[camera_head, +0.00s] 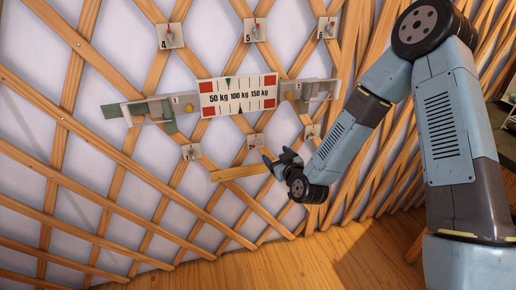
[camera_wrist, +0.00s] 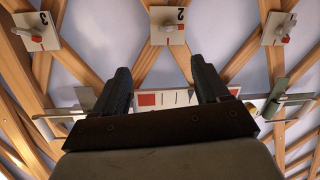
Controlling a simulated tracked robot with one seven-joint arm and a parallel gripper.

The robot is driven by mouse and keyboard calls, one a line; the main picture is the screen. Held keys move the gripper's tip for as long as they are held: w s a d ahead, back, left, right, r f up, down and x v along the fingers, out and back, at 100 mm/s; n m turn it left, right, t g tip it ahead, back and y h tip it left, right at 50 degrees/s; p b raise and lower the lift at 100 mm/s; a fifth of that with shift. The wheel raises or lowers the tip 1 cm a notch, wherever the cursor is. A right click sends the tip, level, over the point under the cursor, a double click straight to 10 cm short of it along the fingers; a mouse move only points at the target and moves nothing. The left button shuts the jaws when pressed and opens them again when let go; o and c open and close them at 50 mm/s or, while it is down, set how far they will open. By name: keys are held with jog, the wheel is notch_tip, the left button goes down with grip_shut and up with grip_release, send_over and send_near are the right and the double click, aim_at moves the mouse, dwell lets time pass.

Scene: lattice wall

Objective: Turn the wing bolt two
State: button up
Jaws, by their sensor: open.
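The plate marked 2 (camera_wrist: 160,39) is at the top middle of the wrist view, upside down. Its small grey wing bolt (camera_wrist: 168,27) sits on it, with a red mark beside it. In the head view, the middle plate of the lower row (camera_head: 256,141) appears to be the same one; its number is too small to read. My gripper (camera_wrist: 161,68) is open, its two dark fingers apart with nothing between them. The plate lies beyond the fingertips, apart from them. In the head view, my gripper (camera_head: 277,160) is below and right of that plate.
Plate 3 (camera_wrist: 28,43) and another bolt plate (camera_wrist: 271,40) flank plate 2. Above are plates 4 (camera_head: 171,43), 5 (camera_head: 256,37) and 6 (camera_head: 327,34). A scale panel (camera_head: 238,83) hangs between the rows. A short pale wooden bar (camera_head: 238,173) lies close to my gripper.

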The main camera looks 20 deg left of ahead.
aim_at(257, 146)
jog(key=s+a+f+m+t, duration=0.2)
jog(key=s+f, duration=0.1)
jog(key=f, duration=0.1)
jog(key=x, duration=1.3)
jog(key=shift+w, duration=0.35)
jog(key=shift+c, duration=0.2)
jog(key=c, duration=0.9)
jog(key=shift+s+a+r, duration=0.1)
jog(key=shift+a, duration=0.05)
jog(key=shift+c, duration=0.6)
